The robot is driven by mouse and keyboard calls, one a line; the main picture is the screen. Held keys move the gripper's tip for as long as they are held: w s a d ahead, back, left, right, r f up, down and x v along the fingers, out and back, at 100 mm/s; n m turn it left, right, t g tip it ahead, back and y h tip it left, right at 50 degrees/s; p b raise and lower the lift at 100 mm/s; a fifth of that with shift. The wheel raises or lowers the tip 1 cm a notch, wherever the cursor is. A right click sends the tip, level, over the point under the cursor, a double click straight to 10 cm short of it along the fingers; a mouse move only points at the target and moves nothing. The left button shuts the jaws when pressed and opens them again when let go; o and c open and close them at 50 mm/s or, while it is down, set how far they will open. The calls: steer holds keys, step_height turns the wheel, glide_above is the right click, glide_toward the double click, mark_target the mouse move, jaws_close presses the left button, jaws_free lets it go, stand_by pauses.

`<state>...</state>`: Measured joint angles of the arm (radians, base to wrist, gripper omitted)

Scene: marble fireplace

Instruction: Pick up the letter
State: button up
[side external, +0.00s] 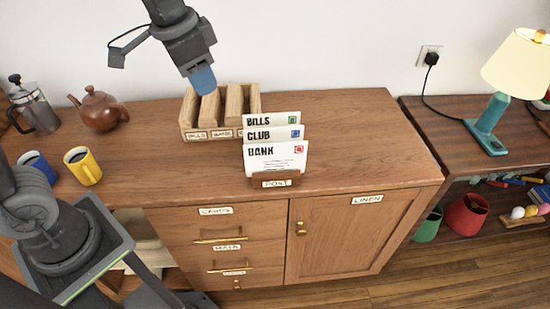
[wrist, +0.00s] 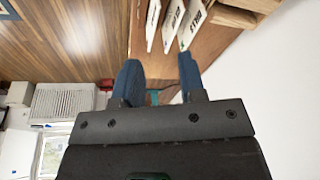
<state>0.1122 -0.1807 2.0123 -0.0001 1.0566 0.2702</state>
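Three white letters stand upright one behind another in a small wooden POST holder (side external: 275,180) on the cabinet top. The BANK letter (side external: 275,160) is in front, the CLUB letter (side external: 262,135) in the middle, and the BILLS letter (side external: 272,118) at the back. Their edges also show at the top of the wrist view, with the BILLS letter (wrist: 194,22) rightmost. My gripper (side external: 203,82) is above the cabinet, up and left of the letters. In the wrist view its blue fingers (wrist: 158,64) are apart with nothing held between them.
A wooden sorter (side external: 188,108) with labelled slots stands behind and left of the letters. A teapot (side external: 100,108), a French press (side external: 36,108), a yellow mug (side external: 82,166) and a blue mug (side external: 38,165) are at left. The cabinet top (side external: 360,140) right of the letters is clear.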

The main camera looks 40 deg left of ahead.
steer(key=w+d+f+m+g, duration=0.1)
steer(key=w+d+f+m, duration=0.15)
steer(key=w, duration=0.35)
steer(key=m+g, duration=0.2)
glide_toward(275, 145)
step_height(275, 145, down, 11)
steer(key=shift+w+r, duration=0.15)
steer(key=shift+r, duration=0.05)
steer(key=shift+c, duration=0.3)
jaws_close()
